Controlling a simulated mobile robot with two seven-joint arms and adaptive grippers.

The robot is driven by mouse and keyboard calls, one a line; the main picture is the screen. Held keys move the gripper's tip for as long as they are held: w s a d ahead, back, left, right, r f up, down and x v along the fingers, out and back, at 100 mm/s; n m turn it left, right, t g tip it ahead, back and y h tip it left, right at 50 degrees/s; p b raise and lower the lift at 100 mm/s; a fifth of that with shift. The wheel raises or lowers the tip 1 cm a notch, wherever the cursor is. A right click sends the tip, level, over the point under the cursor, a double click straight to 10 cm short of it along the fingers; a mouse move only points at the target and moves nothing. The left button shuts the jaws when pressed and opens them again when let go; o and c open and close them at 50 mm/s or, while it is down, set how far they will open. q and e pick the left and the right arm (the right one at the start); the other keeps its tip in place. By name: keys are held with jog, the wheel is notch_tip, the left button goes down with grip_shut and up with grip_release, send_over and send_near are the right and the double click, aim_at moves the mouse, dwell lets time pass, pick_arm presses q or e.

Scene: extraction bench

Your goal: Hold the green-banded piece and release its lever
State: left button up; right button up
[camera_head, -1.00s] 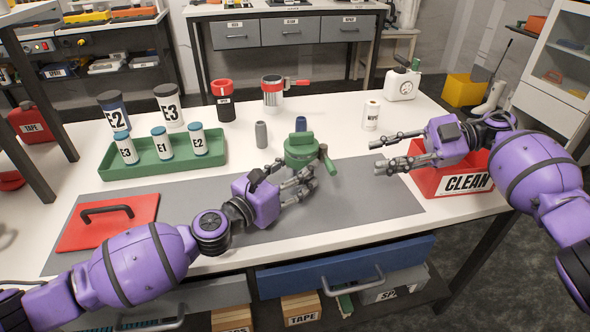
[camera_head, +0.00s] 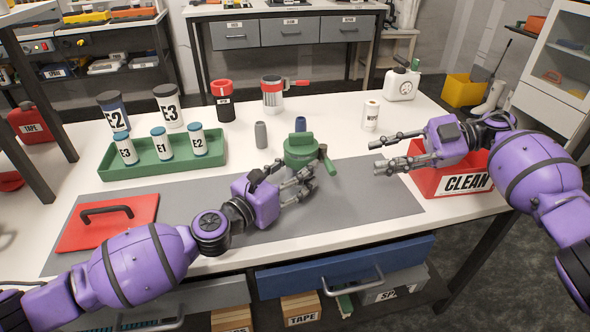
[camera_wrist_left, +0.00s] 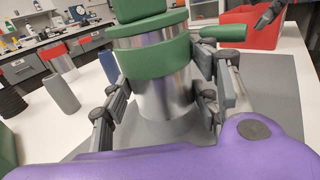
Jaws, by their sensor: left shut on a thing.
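The green-banded piece (camera_head: 300,149) stands on the grey mat near the bench's middle. In the left wrist view it is a metal cylinder with a green band (camera_wrist_left: 165,62) and a green top. Its green lever (camera_head: 328,161) sticks out on the right side; it also shows in the left wrist view (camera_wrist_left: 223,32). My left gripper (camera_head: 301,186) is shut on the piece, with fingers on both sides of the metal body below the band. My right gripper (camera_head: 381,155) is open and empty, right of the lever and apart from it.
A red CLEAN bin (camera_head: 447,180) stands under my right gripper. A grey cylinder (camera_head: 261,135) and a blue one (camera_head: 300,125) stand behind the piece. A green tray (camera_head: 150,170) with labelled canisters and a red lidded panel (camera_head: 105,222) lie left. The mat (camera_head: 375,195) right of the piece is clear.

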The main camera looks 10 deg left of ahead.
aim_at(327, 161)
jog(key=shift+o, duration=0.4)
jog(key=s+a+f+n+t+y, duration=0.1)
jog(key=s+a+f+n+t, duration=0.1)
jog(key=a+n, duration=0.7)
jog(key=shift+a+f+n+t, duration=0.3)
jog(key=shift+a+f+n, duration=0.1)
jog(key=shift+n, duration=0.3)
dwell(0.3)
grip_shut()
